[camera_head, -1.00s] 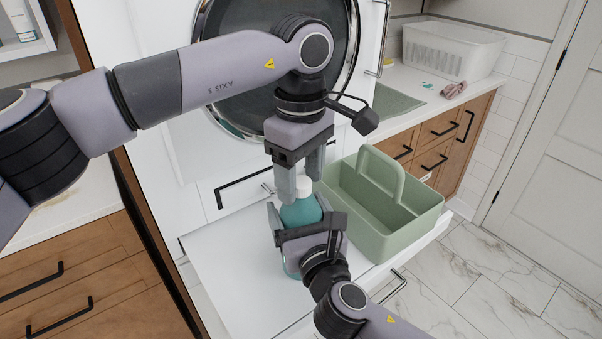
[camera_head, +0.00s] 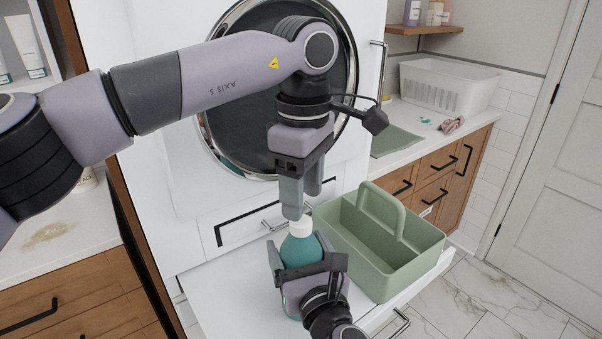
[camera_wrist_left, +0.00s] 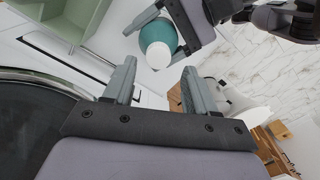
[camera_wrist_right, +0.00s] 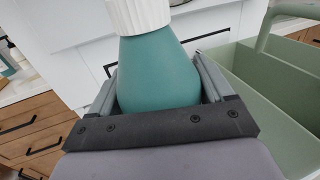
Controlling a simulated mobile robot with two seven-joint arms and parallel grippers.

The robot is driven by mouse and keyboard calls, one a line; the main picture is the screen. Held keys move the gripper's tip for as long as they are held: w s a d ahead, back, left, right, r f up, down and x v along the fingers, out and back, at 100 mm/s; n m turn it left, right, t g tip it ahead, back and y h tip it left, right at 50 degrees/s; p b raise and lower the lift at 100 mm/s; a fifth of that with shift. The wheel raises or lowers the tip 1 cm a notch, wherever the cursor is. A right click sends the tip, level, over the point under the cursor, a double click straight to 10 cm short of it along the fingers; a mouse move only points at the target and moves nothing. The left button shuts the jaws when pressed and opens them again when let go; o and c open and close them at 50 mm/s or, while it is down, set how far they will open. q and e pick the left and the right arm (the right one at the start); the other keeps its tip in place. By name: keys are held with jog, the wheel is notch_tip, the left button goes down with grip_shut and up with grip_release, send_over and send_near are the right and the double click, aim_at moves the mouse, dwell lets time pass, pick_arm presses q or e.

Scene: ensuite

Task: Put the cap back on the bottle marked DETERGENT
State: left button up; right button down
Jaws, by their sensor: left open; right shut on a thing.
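A teal bottle (camera_head: 301,250) stands on the white pull-out shelf (camera_head: 222,290), with a white cap (camera_head: 301,226) seated on its top. Any marking on the bottle is hidden from me. My right gripper (camera_head: 302,268) is shut on the bottle's body; the right wrist view shows the teal body (camera_wrist_right: 158,75) between its fingers and the ribbed white cap (camera_wrist_right: 140,14) above. My left gripper (camera_head: 302,205) is open and empty, pointing down just above the cap. In the left wrist view the cap (camera_wrist_left: 158,55) lies beyond its open fingers (camera_wrist_left: 160,85), apart from them.
A green caddy (camera_head: 385,245) with a handle stands right of the bottle on the shelf. A round dark appliance door (camera_head: 235,110) is behind my left arm. A white basket (camera_head: 450,85) and a pink cloth (camera_head: 452,124) are on the back counter.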

pick_arm(q)
jog(key=n, duration=0.5)
jog(key=shift+s+d+r, duration=0.1)
jog(key=shift+r, duration=0.3)
jog(key=n, duration=0.3)
jog(key=shift+r, duration=0.25)
jog(key=n, duration=0.2)
jog(key=r+n, duration=0.1)
jog(key=n, duration=0.4)
jog(key=r+n, duration=0.1)
jog(key=n, duration=0.1)
jog(key=shift+w+a, duration=0.25)
jog(key=shift+f, duration=0.15)
jog(key=shift+f, duration=3.95)
jog(key=shift+c, duration=0.3)
grip_shut()
